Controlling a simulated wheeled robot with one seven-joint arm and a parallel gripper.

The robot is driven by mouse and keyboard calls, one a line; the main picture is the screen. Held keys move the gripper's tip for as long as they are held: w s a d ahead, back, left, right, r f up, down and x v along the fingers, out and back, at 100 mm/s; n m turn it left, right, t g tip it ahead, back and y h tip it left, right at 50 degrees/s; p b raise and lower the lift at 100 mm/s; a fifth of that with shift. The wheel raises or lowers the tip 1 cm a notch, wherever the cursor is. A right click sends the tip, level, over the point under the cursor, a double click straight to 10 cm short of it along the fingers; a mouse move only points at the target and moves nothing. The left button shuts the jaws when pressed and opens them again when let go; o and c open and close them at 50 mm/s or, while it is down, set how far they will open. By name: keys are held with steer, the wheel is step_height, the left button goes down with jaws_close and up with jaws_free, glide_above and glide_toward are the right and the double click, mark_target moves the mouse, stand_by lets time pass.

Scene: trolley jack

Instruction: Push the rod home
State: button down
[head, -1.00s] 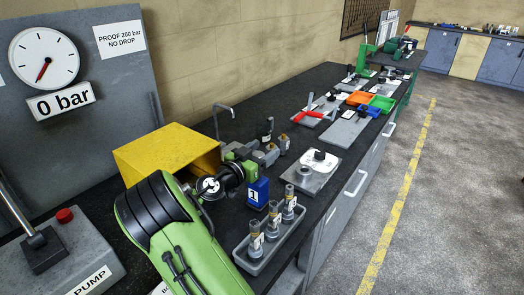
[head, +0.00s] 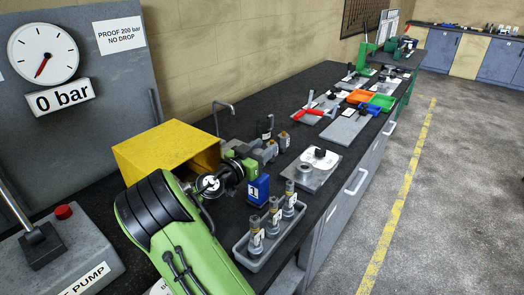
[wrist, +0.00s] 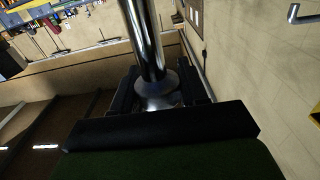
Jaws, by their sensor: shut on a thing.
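A bright chrome rod (wrist: 145,40) runs up from between the dark fingers of my gripper (wrist: 158,95) in the wrist view. A wider round metal collar sits at its lower end, between the fingers. My gripper is shut on the rod. In the head view my green arm reaches over the bench, its end beside a yellow box-like guard (head: 165,150). There the fingers and the rod are mostly hidden behind my wrist, and I cannot tell how far the rod is in.
A blue block marked 1 (head: 258,190) and a grey tray (head: 253,264) with several labelled bottle-like parts stand close right of my wrist. A grey plate (head: 312,176) lies beyond. The pump (head: 75,255) and a gauge (head: 45,54) reading 0 bar are at left.

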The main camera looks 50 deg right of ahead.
step_height(320, 180, down, 6)
steer(key=b, duration=0.5)
steer(key=shift+r+b, duration=0.25)
steer(key=shift+b, duration=0.05)
steer(key=c, duration=0.7)
jaws_free()
steer(key=shift+r, duration=0.15)
steer(key=a, duration=0.5)
steer(key=s+a, duration=0.1)
steer(key=a, duration=0.4)
steer(key=a+p, duration=0.1)
steer(key=a, duration=0.4)
steer(key=shift+s+a, duration=0.15)
steer(key=shift+a, duration=0.2)
